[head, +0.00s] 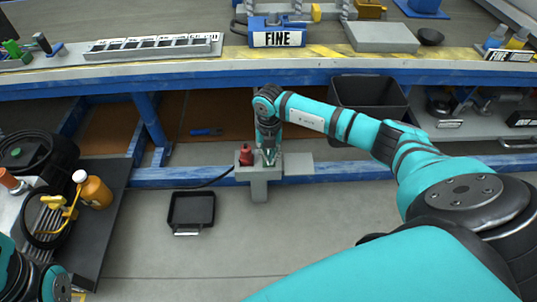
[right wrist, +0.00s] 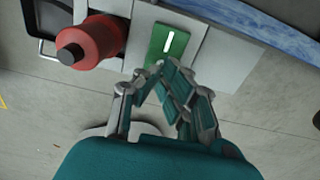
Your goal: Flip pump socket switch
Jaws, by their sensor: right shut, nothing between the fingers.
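The grey pump socket box (head: 260,184) is mounted at the blue lower rail of the bench. A red plug (head: 245,156) sits on its left side; it also shows in the right wrist view (right wrist: 92,40). Beside the plug, the right wrist view shows a green rocker switch (right wrist: 169,43) with a white line mark. My right gripper (head: 269,155) is shut and empty, pointing down at the socket. In the right wrist view its fingertips (right wrist: 158,68) are at the near edge of the green switch; I cannot tell whether they touch. My left gripper is out of view.
A black tray (head: 191,210) lies on the floor left of the socket. A dark bin (head: 368,94) stands under the bench behind my right arm. An orange bottle (head: 95,192) stands on the dark bench at left.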

